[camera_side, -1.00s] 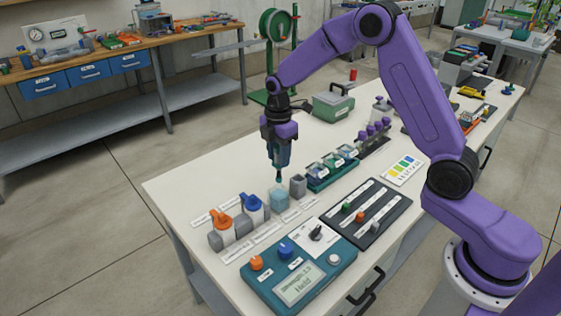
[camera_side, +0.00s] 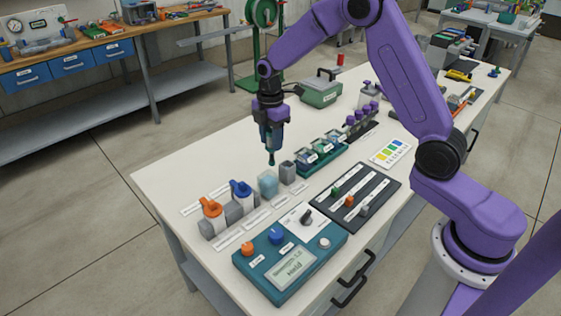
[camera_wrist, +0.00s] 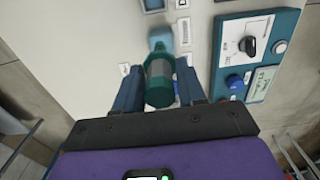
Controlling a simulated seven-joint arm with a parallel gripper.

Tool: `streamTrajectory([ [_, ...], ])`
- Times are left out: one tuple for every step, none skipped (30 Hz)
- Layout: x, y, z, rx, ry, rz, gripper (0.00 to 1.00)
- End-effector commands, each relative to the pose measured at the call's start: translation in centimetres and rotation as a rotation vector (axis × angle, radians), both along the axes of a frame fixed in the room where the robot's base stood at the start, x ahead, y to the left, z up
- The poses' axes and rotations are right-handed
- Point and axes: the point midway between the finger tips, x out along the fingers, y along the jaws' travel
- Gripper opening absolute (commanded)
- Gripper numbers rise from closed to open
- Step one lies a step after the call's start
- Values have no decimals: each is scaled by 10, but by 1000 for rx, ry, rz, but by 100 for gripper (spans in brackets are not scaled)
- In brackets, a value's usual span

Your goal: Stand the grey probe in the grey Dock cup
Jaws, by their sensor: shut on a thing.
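My gripper (camera_side: 271,140) is shut on the probe and points down. The probe (camera_wrist: 159,84) shows between the two fingers in the wrist view, with a dark green body and a grey part. Its dark tip (camera_side: 271,160) points down just above the light blue cup (camera_side: 268,184). Whether the tip clears that cup's rim is hard to tell. The grey Dock cup (camera_side: 287,173) stands close beside the light blue cup, to its right and a little farther back in the side view. The light blue cup also shows beyond the probe in the wrist view (camera_wrist: 160,39).
Orange (camera_side: 211,208) and blue (camera_side: 240,189) handled valves stand left of the cups. A teal control panel (camera_side: 290,262) and a dark slider board (camera_side: 350,198) lie in front. A teal rack of jars (camera_side: 322,155) stands close to the right of the grey cup.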

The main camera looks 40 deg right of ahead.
Motion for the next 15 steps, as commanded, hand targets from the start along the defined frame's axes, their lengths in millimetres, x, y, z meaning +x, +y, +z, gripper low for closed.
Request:
streamTrajectory([
  [0,-15,-1,0,0,-7,6],
  [0,-22,-1,0,0,-8,6],
  [0,-31,-2,0,0,-7,6],
  [0,-38,-2,0,0,-7,6],
  [0,-44,-2,0,0,-6,6],
  [0,-51,-3,0,0,-5,6],
  [0,-55,-3,0,0,-5,6],
  [-1,-58,-3,0,0,-4,6],
  [-1,-61,-4,0,1,-2,6],
  [-1,-63,-5,0,1,-2,6],
  [-1,-64,-6,0,1,-1,6],
  [-1,-64,-8,0,2,-1,6],
  [-1,-64,-9,0,2,-1,6],
  [-1,-64,-11,0,2,-1,6],
  [-1,-64,-14,0,2,-1,6],
])
